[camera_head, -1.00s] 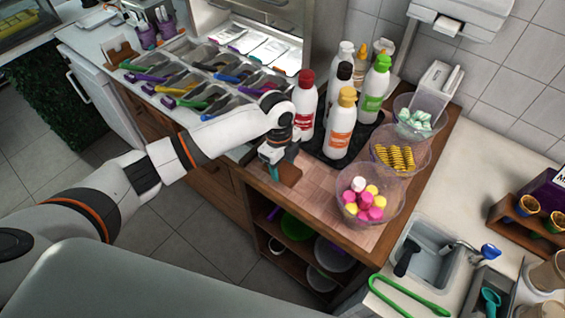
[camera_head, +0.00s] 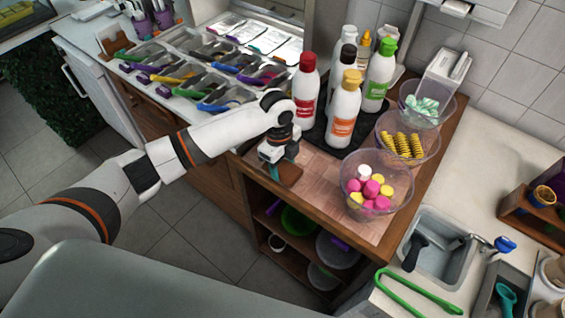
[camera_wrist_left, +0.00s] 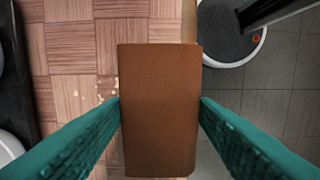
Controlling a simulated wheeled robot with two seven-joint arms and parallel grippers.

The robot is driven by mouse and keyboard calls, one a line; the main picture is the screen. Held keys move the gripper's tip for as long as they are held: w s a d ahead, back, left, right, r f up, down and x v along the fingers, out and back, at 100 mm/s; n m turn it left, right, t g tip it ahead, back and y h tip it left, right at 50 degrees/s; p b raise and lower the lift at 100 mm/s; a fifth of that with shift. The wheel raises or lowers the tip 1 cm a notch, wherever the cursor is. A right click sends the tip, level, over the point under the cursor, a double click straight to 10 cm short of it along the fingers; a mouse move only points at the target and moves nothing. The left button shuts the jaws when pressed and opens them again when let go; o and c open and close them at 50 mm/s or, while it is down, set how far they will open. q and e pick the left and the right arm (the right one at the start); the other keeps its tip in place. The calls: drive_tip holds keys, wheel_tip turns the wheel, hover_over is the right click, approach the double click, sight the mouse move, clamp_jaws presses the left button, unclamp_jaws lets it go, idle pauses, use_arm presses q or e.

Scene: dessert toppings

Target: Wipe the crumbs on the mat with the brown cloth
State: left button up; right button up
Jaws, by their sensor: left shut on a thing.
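My left gripper (camera_head: 277,165) is shut on the brown cloth (camera_head: 287,174), low over the front edge of the counter. In the left wrist view the cloth (camera_wrist_left: 158,110) is a flat brown rectangle between the two teal fingers. It lies over the edge of the wood-patterned mat (camera_wrist_left: 70,45), and part of it reaches past the counter edge. Small pale crumbs (camera_wrist_left: 112,87) lie on the mat just left of the cloth in that view. In the head view the mat (camera_head: 322,180) shows as a pinkish checked surface; the crumbs are too small to make out there. My right gripper is not in view.
A clear bowl of pink, yellow and white pieces (camera_head: 376,186) stands on the mat's right. Sauce bottles (camera_head: 342,112) stand on a black tray behind the gripper. Bins of coloured-handled utensils (camera_head: 190,75) are at the back left. The floor (camera_wrist_left: 275,90) is beyond the counter edge.

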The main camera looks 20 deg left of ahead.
use_arm(q)
drive_tip(key=shift+f, duration=0.15)
drive_tip(key=shift+f+b, duration=0.45)
drive_tip(key=shift+f, duration=0.5)
